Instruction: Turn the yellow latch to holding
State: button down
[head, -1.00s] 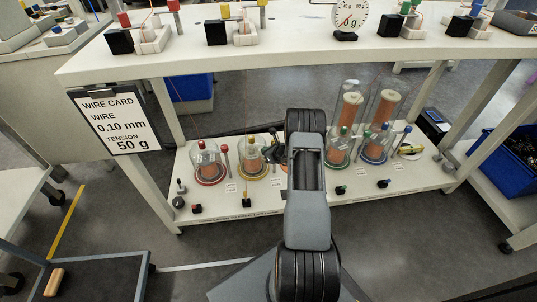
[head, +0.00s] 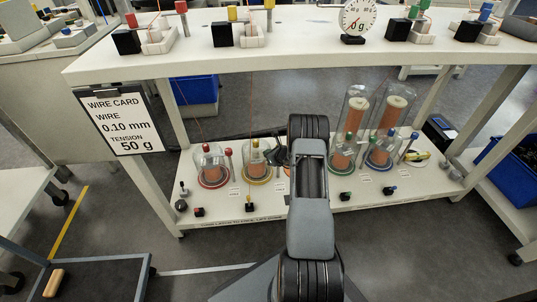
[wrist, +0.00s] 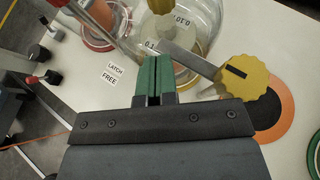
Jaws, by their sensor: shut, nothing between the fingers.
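A yellow scalloped knob (wrist: 243,80) with a black mark, apparently the yellow latch, is right of my fingers in the wrist view. A flat grey bar (wrist: 188,60) runs from it up and left, in front of a clear glass jar (wrist: 205,25). My gripper (wrist: 154,75) has green fingers shut together with nothing between them. The fingertips are left of the knob and just below the bar's left end; I cannot tell whether they touch it. In the head view the yellow-ringed jar (head: 257,158) stands left of my arm, which hides the knob.
A card reading "LATCH FREE" (wrist: 115,74) lies left of the fingers. An orange disc (wrist: 287,108) with a black centre lies under the knob. A red-ringed jar (head: 212,166) stands on the left. The upper shelf (head: 290,57) overhangs the lower one.

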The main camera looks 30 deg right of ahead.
jog(key=s+a+r+p, duration=0.2)
jog(key=s+r, duration=0.1)
jog(key=s, duration=0.3)
jog(key=s+a+r+p, duration=0.1)
jog(key=s+a+r, duration=0.15)
jog(key=s, duration=0.35)
jog(key=s+a+r+n+g+y+p, duration=0.1)
jog(key=a+r+n+g+y+p, duration=0.1)
jog(key=a+r+n+p, duration=0.7)
jog(key=s+a+r+n+g+y+p, duration=0.2)
jog(key=a+r+n+p, duration=0.15)
jog(key=r, duration=1.05)
jog(key=s+a+r+n+g+y+p, duration=0.1)
jog(key=a+r+n+g+y+p, duration=0.15)
jog(key=a+r+n+p, duration=0.6)
jog(key=s+r+n+g+h+p, duration=0.1)
jog(key=s+r+n+h+p, duration=0.3)
jog(key=r, duration=1)
jog(key=s+r+n+h+p, duration=0.4)
jog(key=s+r+n+p, duration=0.4)
jog(key=r, duration=0.6)
jog(key=shift+s+d+n+g, duration=0.3)
jog(key=shift+s+n, duration=0.2)
jog(key=shift+s, duration=0.75)
